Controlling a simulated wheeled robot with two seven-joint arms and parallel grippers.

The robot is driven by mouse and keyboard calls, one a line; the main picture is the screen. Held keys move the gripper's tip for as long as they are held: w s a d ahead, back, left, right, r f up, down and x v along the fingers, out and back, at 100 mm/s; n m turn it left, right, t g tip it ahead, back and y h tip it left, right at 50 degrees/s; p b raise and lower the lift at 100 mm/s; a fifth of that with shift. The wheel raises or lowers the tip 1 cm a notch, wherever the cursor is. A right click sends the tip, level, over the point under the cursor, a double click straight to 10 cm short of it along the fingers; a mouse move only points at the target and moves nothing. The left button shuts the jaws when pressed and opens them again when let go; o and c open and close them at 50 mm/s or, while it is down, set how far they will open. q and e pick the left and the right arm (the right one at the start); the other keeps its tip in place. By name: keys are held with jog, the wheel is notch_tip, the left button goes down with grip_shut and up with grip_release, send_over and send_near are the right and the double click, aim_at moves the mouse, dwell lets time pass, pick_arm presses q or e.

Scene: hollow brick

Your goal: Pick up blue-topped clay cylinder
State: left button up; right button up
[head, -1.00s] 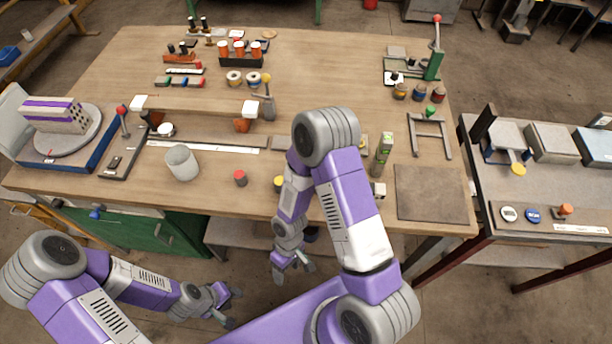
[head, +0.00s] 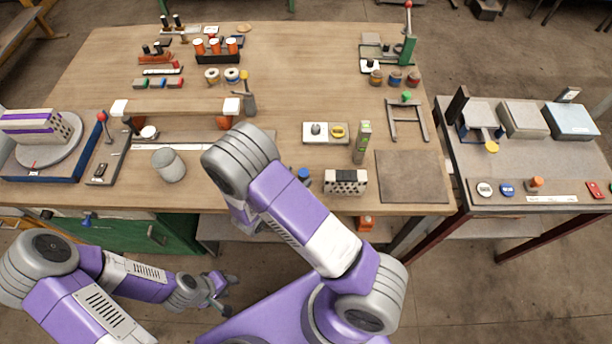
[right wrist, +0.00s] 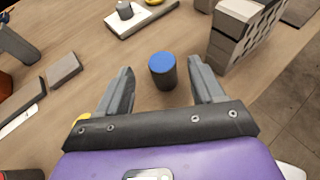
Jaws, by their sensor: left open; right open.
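The blue-topped clay cylinder (head: 303,175) stands upright on the workbench, left of the hollow brick (head: 345,181), partly hidden by my right arm in the head view. In the right wrist view, the cylinder (right wrist: 162,72) is dark-sided with a flat blue top. My right gripper (right wrist: 161,67) is open, one finger on each side of the cylinder in the picture; whether they are level with it I cannot tell. My right gripper is hidden behind my arm in the head view. My left gripper (head: 222,291) is open and empty, low in front of the bench.
The brick (right wrist: 240,38) stands close to the right finger in the right wrist view. Beyond the cylinder is a white tray (right wrist: 140,17) with a grey knobbed piece. A yellow edge (right wrist: 82,118) shows by the gripper's left side. A dark plate (head: 410,177) lies at right.

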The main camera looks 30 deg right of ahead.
aim_at(302, 174)
jog(key=x, duration=0.6)
jog(key=shift+s+d+f, duration=0.1)
jog(key=shift+d, duration=0.05)
jog(key=c, duration=1.1)
